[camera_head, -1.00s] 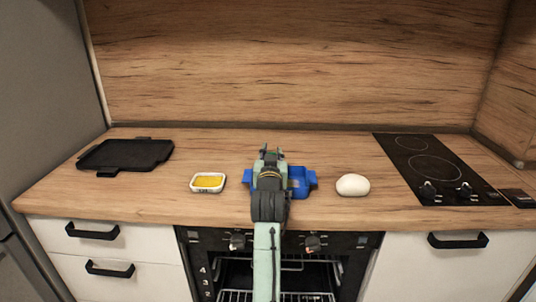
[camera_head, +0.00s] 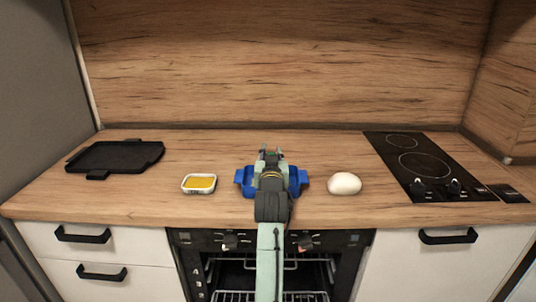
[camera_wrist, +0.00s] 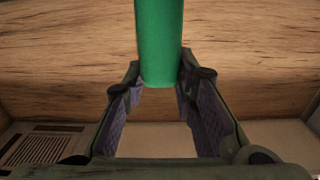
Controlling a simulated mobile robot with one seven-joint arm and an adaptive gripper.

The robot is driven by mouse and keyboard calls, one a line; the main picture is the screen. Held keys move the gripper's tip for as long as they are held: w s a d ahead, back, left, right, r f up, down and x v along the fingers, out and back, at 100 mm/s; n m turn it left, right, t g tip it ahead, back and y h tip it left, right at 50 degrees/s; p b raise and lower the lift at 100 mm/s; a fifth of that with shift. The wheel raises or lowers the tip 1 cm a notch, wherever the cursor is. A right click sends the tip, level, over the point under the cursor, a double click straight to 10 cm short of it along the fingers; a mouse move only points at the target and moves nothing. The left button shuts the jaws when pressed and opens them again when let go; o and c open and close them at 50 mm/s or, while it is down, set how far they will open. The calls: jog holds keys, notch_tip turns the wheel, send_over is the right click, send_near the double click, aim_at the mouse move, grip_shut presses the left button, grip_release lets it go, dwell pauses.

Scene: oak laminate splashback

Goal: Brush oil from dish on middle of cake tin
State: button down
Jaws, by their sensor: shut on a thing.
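The blue cake tin (camera_head: 303,180) sits on the counter at the middle front, largely hidden behind my arm. The small white dish with yellow oil (camera_head: 199,183) stands to its left. My gripper (camera_head: 271,155) is over the tin in the head view. In the wrist view my gripper (camera_wrist: 158,90) is shut on a green cylindrical handle (camera_wrist: 159,40), which looks like the brush's. The bristle end is hidden in both views, so I cannot tell whether it touches the tin.
A white rounded object (camera_head: 344,184) lies just right of the tin. A black tray (camera_head: 115,157) is at the far left, a black cooktop (camera_head: 424,165) at the right. The wooden splashback (camera_head: 280,65) closes off the back. The counter behind the tin is clear.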

jog(key=shift+d+f, duration=0.1)
jog(key=shift+d, duration=0.05)
jog(key=shift+d, duration=0.9)
jog(key=shift+d, duration=0.1)
jog(key=shift+d, duration=0.85)
jog(key=shift+d, duration=0.95)
notch_tip(320, 180, up, 8)
jog(key=shift+f, duration=0.15)
dwell(0.4)
